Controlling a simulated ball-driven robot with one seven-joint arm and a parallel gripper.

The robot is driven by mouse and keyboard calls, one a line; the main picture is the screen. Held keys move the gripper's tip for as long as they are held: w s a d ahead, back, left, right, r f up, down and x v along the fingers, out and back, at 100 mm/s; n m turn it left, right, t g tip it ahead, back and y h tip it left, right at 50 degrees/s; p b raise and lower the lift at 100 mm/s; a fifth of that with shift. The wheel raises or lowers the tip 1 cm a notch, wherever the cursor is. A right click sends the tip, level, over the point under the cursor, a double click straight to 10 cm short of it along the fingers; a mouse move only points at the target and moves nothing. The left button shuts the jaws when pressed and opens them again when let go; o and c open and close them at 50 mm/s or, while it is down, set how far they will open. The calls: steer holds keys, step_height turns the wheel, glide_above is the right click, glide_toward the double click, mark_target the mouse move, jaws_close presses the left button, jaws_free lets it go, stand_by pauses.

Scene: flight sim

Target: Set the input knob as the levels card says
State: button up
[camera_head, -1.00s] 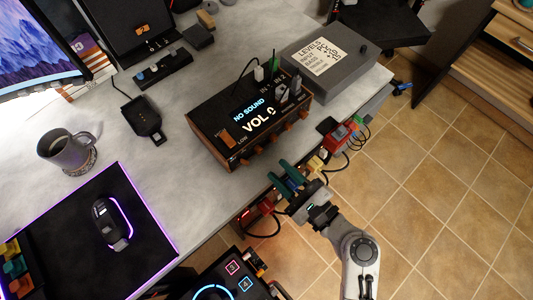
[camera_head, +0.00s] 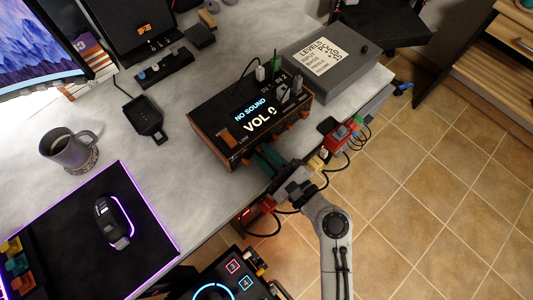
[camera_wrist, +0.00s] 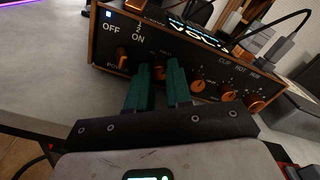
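The amplifier (camera_head: 215,118) is a dark box with wooden sides and orange knobs; its display reads "NO SOUND" and "VOL 0". It also shows in the wrist view (camera_wrist: 108,50). The levels card (camera_head: 322,58) lies on a grey box; its input line appears to read "PC", the smaller lines are hard to read. My gripper (camera_head: 266,158) has green fingers reaching the amplifier's front panel. In the wrist view the fingertips (camera_wrist: 164,68) stand apart, right of the power knob (camera_wrist: 121,57) and left of other orange knobs.
Cables and plugs (camera_head: 275,72) stand on the amplifier's top. The grey box (camera_head: 360,72) stands behind its right side. A mug (camera_head: 68,150) and mouse (camera_head: 110,220) are at left. Red and yellow items with cables hang at the desk's front edge.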

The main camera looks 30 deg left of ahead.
jaws_close()
steer(key=shift+n+b, duration=0.3)
steer(key=shift+n, duration=0.1)
steer(key=n+b, duration=0.2)
steer(key=n, duration=0.2)
steer(key=shift+f, duration=0.2)
steer(key=n+b, duration=0.5)
steer(key=n, duration=0.1)
steer(key=n+b, duration=0.2)
steer(key=n, duration=0.1)
steer(key=shift+f+n+b, duration=0.1)
steer(key=shift+n+b, duration=0.25)
steer(key=shift+n, duration=0.05)
steer(key=shift+n+b, duration=1.2)
steer(key=shift+n, duration=0.4)
